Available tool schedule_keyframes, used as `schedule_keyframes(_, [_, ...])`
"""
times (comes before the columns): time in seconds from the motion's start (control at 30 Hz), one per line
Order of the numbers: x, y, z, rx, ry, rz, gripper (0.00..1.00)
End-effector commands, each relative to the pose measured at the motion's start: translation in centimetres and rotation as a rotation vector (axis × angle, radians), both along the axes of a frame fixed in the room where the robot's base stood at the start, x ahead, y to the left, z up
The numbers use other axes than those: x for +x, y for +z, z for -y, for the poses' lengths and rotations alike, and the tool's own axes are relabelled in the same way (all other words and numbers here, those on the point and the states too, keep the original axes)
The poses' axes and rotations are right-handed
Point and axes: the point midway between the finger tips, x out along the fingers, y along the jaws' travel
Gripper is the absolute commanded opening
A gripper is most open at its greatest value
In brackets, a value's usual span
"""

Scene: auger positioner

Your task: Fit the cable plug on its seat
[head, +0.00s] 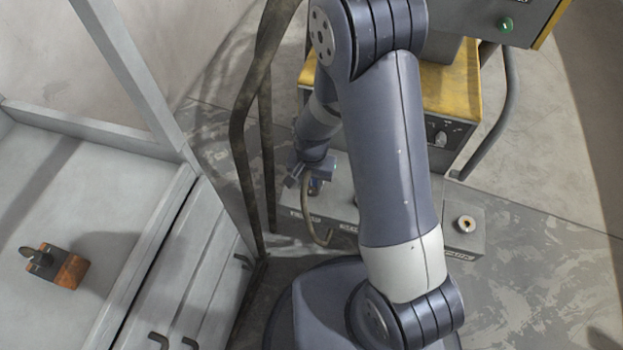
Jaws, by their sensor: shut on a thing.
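My gripper (312,180) is small in the head view, left of my large forearm. It is shut on the cable plug, which is mostly hidden by the jaws and wrist. A brown curved cable (307,215) hangs below the jaws and hooks to the right at its lower end. The gripper is over the left part of a low grey labelled box (345,215). A round pale fitting with a dark centre (466,224) sits on the box's right part. I cannot tell whether the plug touches the box or which fitting is its seat.
A yellow and grey machine (455,95) with a green button stands behind the box. A dark bent rail (240,130) rises left of the gripper. A grey bench (60,210) at left carries an orange-brown block (68,268). Floor at right is clear.

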Motion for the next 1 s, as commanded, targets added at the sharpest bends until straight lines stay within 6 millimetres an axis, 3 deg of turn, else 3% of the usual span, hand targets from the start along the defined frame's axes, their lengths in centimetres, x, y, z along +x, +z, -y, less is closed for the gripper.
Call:
schedule_keyframes(0.33, [0.0, -1.0, 0.0, 0.000, 0.000, 0.000, 0.05])
schedule_keyframes(0.37, [0.0, -0.9, 0.0, 0.000, 0.000, 0.000, 0.34])
schedule_keyframes(0.63, [0.0, -0.8, 0.0, 0.000, 0.000, 0.000, 0.56])
schedule_keyframes(0.87, [0.0, -0.8, 0.0, 0.000, 0.000, 0.000, 0.58])
schedule_keyframes(1.0, [0.0, 0.1, 0.0, 0.001, 0.000, 0.001, 0.58])
